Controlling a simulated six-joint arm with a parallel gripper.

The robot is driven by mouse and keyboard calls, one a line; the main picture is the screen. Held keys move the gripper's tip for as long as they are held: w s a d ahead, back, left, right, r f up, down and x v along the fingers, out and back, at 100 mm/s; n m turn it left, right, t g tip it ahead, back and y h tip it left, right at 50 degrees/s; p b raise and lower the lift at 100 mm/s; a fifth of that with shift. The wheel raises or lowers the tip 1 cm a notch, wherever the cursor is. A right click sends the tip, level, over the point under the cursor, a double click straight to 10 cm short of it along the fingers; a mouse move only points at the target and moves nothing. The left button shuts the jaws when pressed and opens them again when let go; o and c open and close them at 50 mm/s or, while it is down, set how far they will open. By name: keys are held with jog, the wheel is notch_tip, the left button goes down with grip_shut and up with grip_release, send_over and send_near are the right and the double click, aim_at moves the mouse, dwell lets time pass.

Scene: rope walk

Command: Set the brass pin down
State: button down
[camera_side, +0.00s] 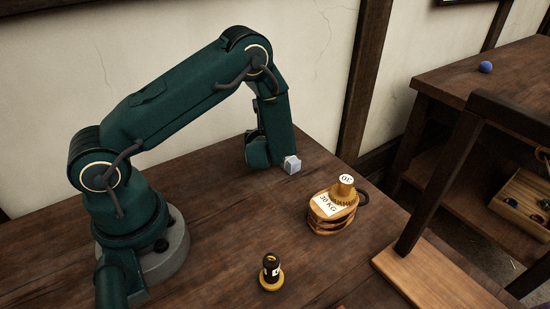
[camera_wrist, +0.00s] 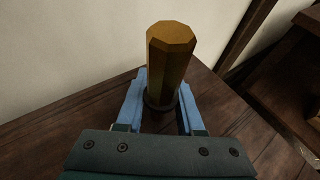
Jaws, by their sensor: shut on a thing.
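The brass pin (camera_wrist: 170,60) shows in the wrist view as an upright, many-sided golden post with a dark ring low on it. My gripper (camera_wrist: 161,88) is shut on it, with one pale blue finger on each side. The pin's lower end is hidden, so I cannot tell whether it touches the table. In the side view my gripper (camera_side: 272,158) is low over the back of the dark wooden table (camera_side: 215,255); the pin cannot be made out there.
A chair (camera_side: 430,280) is beyond the right edge. The table's middle is clear.

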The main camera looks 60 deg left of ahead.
jog(key=c, duration=0.5)
grip_release()
jog(key=shift+f, duration=0.1)
